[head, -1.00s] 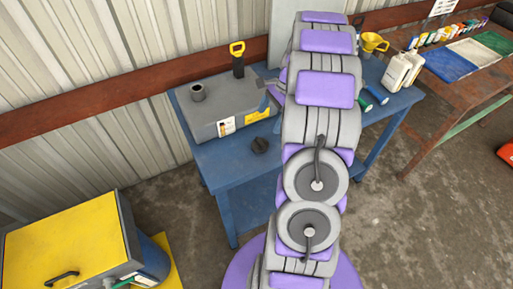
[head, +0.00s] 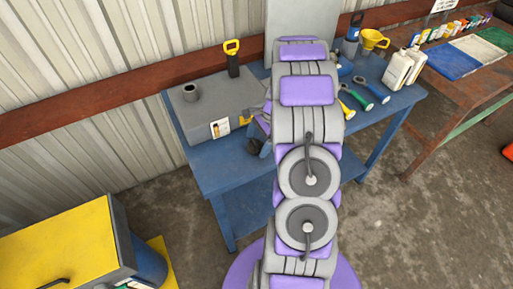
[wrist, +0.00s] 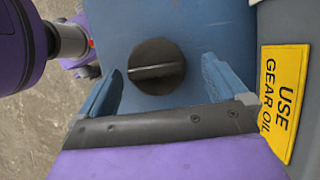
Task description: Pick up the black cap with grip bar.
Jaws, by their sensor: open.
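The black cap with a raised grip bar (wrist: 156,66) lies on the blue tabletop (wrist: 190,22) in the wrist view, bar facing up toward the camera. My gripper (wrist: 162,74) is open, its two blue fingers on either side of the cap. A gap shows between each finger and the cap, and nothing is held. In the head view my gripper (head: 257,143) is over the front part of the blue table (head: 213,170), beside the grey container. It hides most or all of the cap there. How far the fingertips are above the tabletop is hard to tell.
The grey container (head: 205,105) stands close beside the gripper; its yellow "USE GEAR OIL" label (wrist: 284,100) shows at right in the wrist view.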

